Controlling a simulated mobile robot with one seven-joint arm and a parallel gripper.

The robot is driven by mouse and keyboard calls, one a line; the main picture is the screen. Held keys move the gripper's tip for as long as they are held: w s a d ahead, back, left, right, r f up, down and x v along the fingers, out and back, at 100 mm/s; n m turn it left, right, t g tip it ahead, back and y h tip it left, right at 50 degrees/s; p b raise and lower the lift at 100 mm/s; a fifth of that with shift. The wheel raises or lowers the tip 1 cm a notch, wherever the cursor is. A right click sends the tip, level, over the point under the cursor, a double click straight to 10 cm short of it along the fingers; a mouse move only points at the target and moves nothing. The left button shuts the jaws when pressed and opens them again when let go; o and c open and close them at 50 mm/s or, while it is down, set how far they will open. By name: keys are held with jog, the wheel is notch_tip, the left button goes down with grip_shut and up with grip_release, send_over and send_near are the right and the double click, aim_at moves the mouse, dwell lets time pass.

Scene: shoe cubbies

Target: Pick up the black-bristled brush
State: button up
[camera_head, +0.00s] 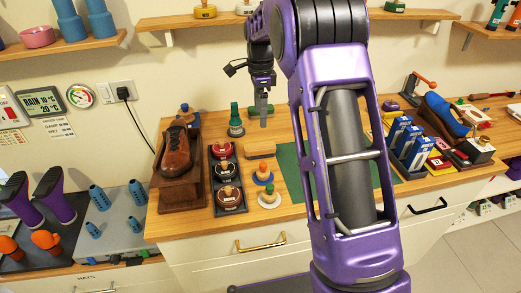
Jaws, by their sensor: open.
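A light wooden block-shaped brush back (259,149) lies on the wooden counter (180,225), just left of the green mat. I cannot see its bristles or tell their colour. No black bristles can be made out clearly anywhere in view. My gripper (263,122) points down over the back of the counter, behind the wooden block and right of a green-topped dauber (236,120). It is open, seen nearly edge-on, and no object shows in it. My purple arm hides part of the counter's middle.
A black tray (214,207) of round tins stands left of the block, beside a brown shoe (176,150) on a wooden stand. Knobbed daubers (263,174) stand in front. The green mat (290,170) looks clear where visible. Blue and white boxes (409,145) crowd the right. Shelves (185,20) hang above.

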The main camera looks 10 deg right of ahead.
send_near(260, 146)
jog(key=f, duration=0.5)
jog(key=shift+s+f, duration=0.1)
jog(key=shift+s, duration=0.1)
jog(key=f, duration=0.5)
jog(key=shift+w, duration=0.3)
grip_shut()
